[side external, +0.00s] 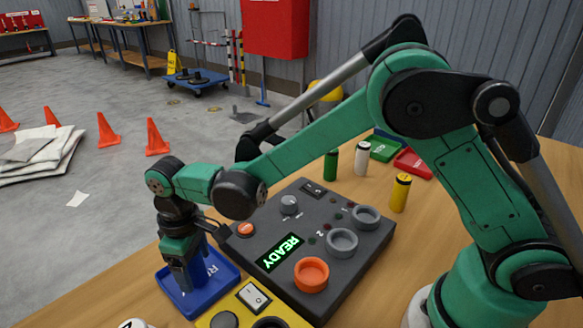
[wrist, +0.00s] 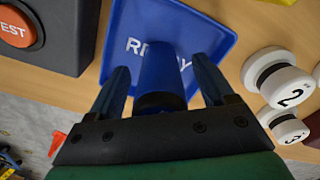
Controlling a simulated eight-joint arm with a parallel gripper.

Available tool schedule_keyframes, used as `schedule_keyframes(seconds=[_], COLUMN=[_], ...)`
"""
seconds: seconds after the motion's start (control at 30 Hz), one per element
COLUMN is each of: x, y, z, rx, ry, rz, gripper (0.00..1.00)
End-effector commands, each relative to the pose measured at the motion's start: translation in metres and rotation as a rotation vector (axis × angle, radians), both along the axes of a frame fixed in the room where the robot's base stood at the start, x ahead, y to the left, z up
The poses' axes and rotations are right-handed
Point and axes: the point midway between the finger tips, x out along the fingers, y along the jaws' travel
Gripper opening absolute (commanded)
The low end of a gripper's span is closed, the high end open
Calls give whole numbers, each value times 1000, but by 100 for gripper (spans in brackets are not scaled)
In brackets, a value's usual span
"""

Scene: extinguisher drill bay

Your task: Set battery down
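A blue battery (wrist: 161,72) with a dark end is in the wrist view, over the blue tray (wrist: 206,22) marked with partly hidden white letters. It looks upright on the tray, but its contact with the floor of the tray is hidden. My gripper (wrist: 160,66) has one finger on each side of the battery, with narrow gaps showing between the fingers and it.
A dark console (side external: 335,265) with a green READY display and round sockets stands right of the tray. A yellow panel (side external: 228,306) is in front. Green (side external: 331,165), white (side external: 362,158) and yellow (side external: 400,193) batteries stand behind. White numbered knobs (wrist: 278,78) lie beside the tray.

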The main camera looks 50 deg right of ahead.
Motion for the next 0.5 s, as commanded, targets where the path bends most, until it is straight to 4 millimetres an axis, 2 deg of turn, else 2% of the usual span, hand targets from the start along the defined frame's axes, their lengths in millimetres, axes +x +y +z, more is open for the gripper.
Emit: schedule_keyframes(seconds=[0.17,0.27,0.5], x=[0,0,0], y=[0,0,0], z=[2,10,58], rx=[0,0,0], ry=[0,0,0], rz=[0,0,0], gripper=[75,75,75])
